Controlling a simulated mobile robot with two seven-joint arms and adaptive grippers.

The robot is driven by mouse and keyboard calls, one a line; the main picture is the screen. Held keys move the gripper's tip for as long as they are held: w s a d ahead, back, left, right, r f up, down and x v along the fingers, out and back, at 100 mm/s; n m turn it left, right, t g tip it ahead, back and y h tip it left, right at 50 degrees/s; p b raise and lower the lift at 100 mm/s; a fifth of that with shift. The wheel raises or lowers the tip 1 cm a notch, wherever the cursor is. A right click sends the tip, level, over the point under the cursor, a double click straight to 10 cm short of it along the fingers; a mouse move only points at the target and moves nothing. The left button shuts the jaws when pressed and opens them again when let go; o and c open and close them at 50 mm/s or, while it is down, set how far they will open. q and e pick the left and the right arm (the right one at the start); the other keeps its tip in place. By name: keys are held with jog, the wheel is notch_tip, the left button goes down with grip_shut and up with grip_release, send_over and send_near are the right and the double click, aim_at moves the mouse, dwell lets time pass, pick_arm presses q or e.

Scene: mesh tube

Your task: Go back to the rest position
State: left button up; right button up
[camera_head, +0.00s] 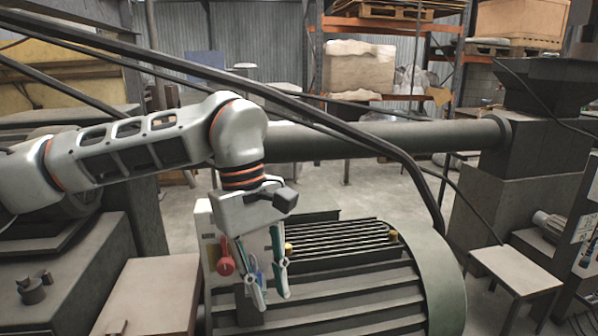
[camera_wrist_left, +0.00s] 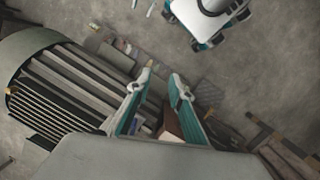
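My left arm reaches in from the left in the head view, bent at the elbow, with the left gripper (camera_head: 271,300) hanging down at the picture's lower middle. Its two teal and grey fingers are apart with nothing between them. In the left wrist view the fingertips (camera_wrist_left: 160,82) are also apart, with floor visible in the gap. The gripper appears in front of a ribbed green machine (camera_head: 345,285) and a panel with a red knob (camera_head: 225,262); I cannot tell the exact gap between them. My right gripper is in neither view.
A thick horizontal pipe (camera_head: 390,138) passes behind my arm to a dark machine block (camera_head: 535,145) at the right. Dark cables (camera_head: 340,128) cross the head view. A small table (camera_head: 515,268) stands at the right. Open floor (camera_wrist_left: 270,60) shows in the left wrist view.

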pick_arm(q)
jog(key=s+d+n+g+h, duration=0.35)
jog(key=s+d+h, duration=0.25)
jog(key=d, duration=0.3)
jog(key=s+d+n+g+h, duration=0.35)
jog(key=s+d+h, duration=0.25)
jog(key=d, duration=0.3)
jog(key=w+a+n+t+h, duration=0.5)
jog(key=w+n+t+h, duration=0.75)
jog(key=n, duration=0.85)
jog(key=w+a+f+n+t+y, duration=0.4)
jog(key=a+f+n+t+y, duration=0.7)
jog(key=f+n+t+y, duration=0.6)
jog(key=s+a+f+n+g+y, duration=0.2)
jog(key=s+a+f+n, duration=0.3)
jog(key=f, duration=0.4)
jog(key=s+a+f+n+g+y, duration=0.2)
jog(key=s+a+f+n+g, duration=0.2)
jog(key=f, duration=0.6)
jog(key=s+a+f+n+g+y, duration=0.2)
jog(key=s+a+f+n+g, duration=0.2)
jog(key=s+a+f+n, duration=0.3)
notch_tip(320, 180, down, 2)
jog(key=shift+s+a+f+y, duration=0.15)
jog(key=shift+s+a+y, duration=0.15)
jog(key=shift+a, duration=0.45)
jog(key=shift+w, duration=0.1)
